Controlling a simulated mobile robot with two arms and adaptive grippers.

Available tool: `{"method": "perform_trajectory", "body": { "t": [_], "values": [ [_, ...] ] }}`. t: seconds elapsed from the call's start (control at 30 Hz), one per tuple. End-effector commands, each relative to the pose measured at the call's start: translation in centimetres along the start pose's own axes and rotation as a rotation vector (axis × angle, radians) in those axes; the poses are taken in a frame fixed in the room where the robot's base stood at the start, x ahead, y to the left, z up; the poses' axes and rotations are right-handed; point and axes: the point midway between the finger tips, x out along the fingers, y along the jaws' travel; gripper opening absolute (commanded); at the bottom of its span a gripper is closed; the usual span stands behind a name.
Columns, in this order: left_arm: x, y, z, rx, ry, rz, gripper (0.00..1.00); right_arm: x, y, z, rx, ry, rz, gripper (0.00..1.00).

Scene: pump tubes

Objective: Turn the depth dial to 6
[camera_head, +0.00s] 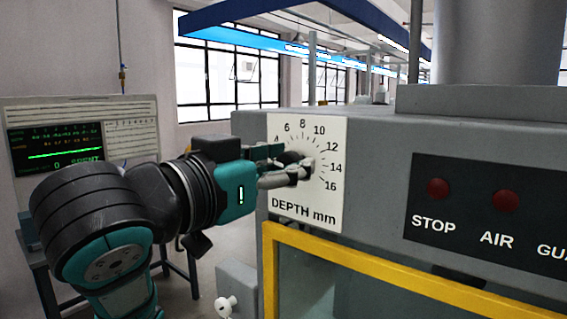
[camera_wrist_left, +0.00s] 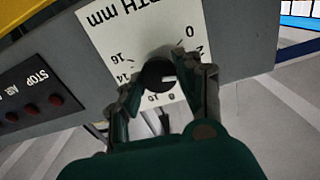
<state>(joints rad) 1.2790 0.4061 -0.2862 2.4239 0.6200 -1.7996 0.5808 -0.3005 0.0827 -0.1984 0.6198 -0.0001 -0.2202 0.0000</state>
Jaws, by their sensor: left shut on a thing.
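The white depth plate (camera_head: 311,205), lettered DEPTH mm, is on the front of the grey machine. It also shows upside down in the left wrist view (camera_wrist_left: 105,27). The black depth dial (camera_wrist_left: 157,75) is at its centre, mostly hidden by my fingers in the head view. A white mark on the dial points right in the wrist view, between the visible 2 and 8; a finger hides the numbers there. My left gripper (camera_head: 297,165) is shut on the dial, one finger on each side, as the wrist view (camera_wrist_left: 160,84) shows. My right gripper is not in view.
Right of the plate, a dark panel (camera_head: 480,240) carries red STOP (camera_head: 437,188) and AIR (camera_head: 505,201) buttons. A yellow frame (camera_head: 380,271) runs below. A display screen (camera_head: 57,146) stands at the left. The machine's front face is close to my gripper.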

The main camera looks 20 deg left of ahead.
Motion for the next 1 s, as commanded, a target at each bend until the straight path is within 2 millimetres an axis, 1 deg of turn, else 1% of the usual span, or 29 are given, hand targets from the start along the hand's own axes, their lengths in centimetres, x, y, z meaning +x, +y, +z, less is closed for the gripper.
{"method": "perform_trajectory", "body": {
  "t": [0.17,0.7,1.0],
  "values": [
    [0.0,-0.1,-0.2,0.109,0.001,-0.004,0.03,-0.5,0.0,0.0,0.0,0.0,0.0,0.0],
    [0.0,0.1,-0.2,0.574,0.001,-0.002,0.03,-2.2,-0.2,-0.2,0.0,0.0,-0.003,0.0],
    [0.0,0.2,0.0,0.744,0.001,-0.001,0.03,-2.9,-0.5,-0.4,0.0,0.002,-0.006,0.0]
  ]
}}
